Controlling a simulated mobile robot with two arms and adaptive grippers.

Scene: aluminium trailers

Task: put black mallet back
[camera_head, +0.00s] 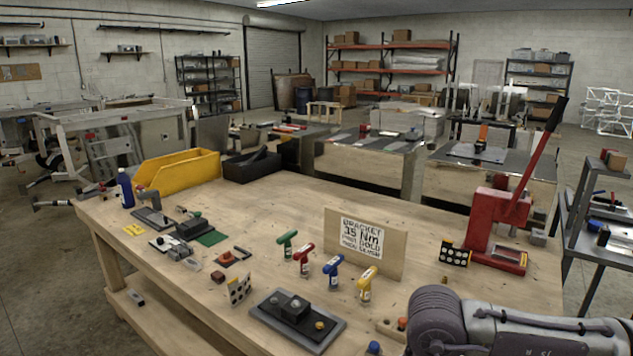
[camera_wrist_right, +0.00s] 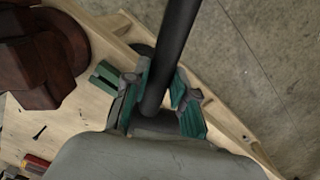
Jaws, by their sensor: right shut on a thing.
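In the right wrist view, my right gripper (camera_wrist_right: 163,108) is shut on a long black rod-like handle (camera_wrist_right: 176,48), which I take to be the black mallet. The handle runs up out of the top of that view, and the mallet's head cannot be made out. The grip is above the edge of a wooden bench top. In the head view my right arm comes in at the bottom right, and its gripper and the mallet are out of the frame. My left gripper is not in view.
A dark red vise-like block (camera_wrist_right: 40,60) stands left of the gripper. The head view shows a wooden workbench (camera_head: 300,200) with a red arbor press (camera_head: 495,220), a bracket sign (camera_head: 362,240), a yellow bin (camera_head: 180,172), a black tray (camera_head: 252,168) and several coloured-handled tools. The bench's left front has bare patches.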

